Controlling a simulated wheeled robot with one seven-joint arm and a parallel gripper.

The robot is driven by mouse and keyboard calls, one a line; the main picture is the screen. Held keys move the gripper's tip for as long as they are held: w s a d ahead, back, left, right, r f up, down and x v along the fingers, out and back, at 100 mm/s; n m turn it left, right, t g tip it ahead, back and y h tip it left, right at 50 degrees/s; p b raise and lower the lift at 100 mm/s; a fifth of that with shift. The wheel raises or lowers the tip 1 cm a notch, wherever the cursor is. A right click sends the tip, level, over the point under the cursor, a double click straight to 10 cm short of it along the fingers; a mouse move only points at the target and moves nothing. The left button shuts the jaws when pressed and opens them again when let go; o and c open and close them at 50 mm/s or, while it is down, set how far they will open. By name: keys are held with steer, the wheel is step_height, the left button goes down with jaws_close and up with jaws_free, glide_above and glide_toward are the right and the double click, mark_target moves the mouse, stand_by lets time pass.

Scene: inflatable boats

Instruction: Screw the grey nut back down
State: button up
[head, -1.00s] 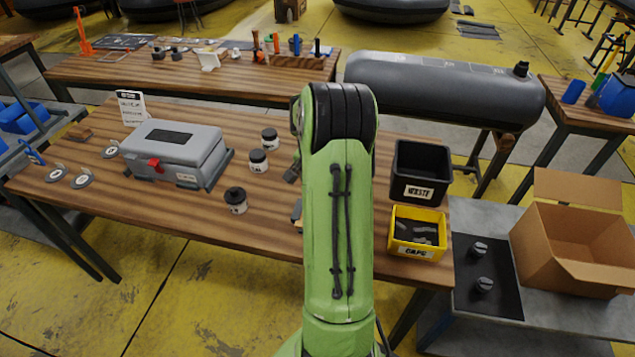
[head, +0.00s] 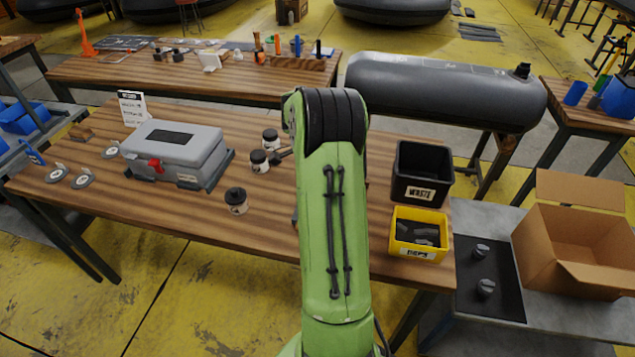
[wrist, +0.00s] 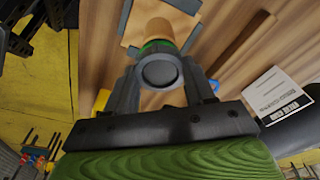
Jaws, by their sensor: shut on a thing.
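In the wrist view a round grey nut (wrist: 158,72) sits between the two fingers of my gripper (wrist: 160,79), which is shut on it. A green ring and a tan cylinder (wrist: 157,31) show just behind the nut, in line with it, above a light wooden block (wrist: 190,6). Whether the nut is seated on its thread cannot be told. In the head view my green arm hides the nut and most of the gripper.
On the wooden bench are a grey case (head: 205,160), jars with black lids (head: 236,201), a black waste bin (head: 422,188) and a yellow caps bin (head: 418,253). A cardboard box (head: 560,240) stands right. A printed card (wrist: 280,95) lies beside the gripper.

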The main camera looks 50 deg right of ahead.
steer(key=m, duration=0.4)
steer(key=shift+w+d+m+b, duration=0.1)
steer(key=shift+m+b, duration=0.2)
steer(key=shift+b, duration=0.05)
steer(key=o, duration=1.1)
steer(key=shift+o, duration=0.3)
step_height(320, 180, up, 8)
steer(key=p, duration=0.6)
